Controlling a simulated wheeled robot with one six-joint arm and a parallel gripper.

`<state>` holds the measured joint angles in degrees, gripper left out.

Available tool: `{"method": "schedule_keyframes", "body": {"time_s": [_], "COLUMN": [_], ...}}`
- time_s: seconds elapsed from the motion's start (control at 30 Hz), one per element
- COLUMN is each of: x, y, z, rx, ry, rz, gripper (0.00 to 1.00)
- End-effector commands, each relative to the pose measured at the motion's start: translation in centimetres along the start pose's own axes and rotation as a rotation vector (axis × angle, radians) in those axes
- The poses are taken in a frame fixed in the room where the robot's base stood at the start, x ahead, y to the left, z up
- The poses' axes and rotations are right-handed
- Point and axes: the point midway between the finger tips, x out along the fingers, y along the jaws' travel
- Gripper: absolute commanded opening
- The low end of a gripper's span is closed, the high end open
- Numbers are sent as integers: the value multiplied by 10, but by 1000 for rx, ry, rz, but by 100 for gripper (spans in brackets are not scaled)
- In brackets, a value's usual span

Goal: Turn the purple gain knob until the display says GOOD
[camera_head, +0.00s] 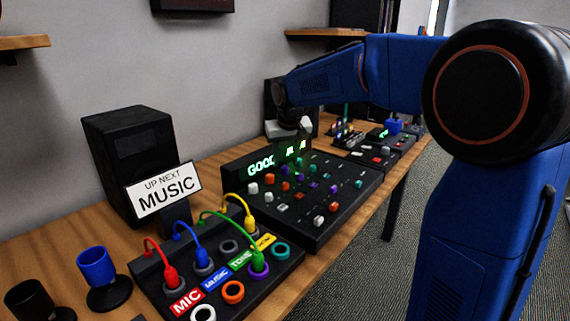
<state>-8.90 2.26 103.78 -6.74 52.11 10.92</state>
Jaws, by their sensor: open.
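The black mixer (345,206) lies on the wooden bench with rows of coloured knobs. I cannot tell which is the gain knob, and no pointer mark is readable. My gripper (289,140) is open, pointing down by the display at the mixer's back. Its fingertips are hard to make out, and no held object shows.
A patch panel (262,287) with coloured cables and sockets stands in front left. A black speaker (128,150), an UP NEXT MUSIC sign (162,190) and blue and black cups stand at left. More gear (374,157) lies beyond the mixer. The floor at right is clear.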

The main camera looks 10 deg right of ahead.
Motion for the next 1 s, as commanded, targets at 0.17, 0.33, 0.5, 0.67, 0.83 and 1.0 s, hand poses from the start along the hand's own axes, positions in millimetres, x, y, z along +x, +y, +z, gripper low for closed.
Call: {"method": "schedule_keyframes", "body": {"time_s": [0.17,0.33,0.5,0.67,0.83,1.0], "x": [-37,-72,-104,-126,-139,-142], "y": [0,0,0,0,0,0], "z": [-1,-1,-1,0,0,0], "rx": [0,-1,0,0,0,0], "ry": [4,4,3,1,0,-1], "rz": [-1,-1,-1,0,0,0], "gripper": [41,41,41,41,41,41]}}
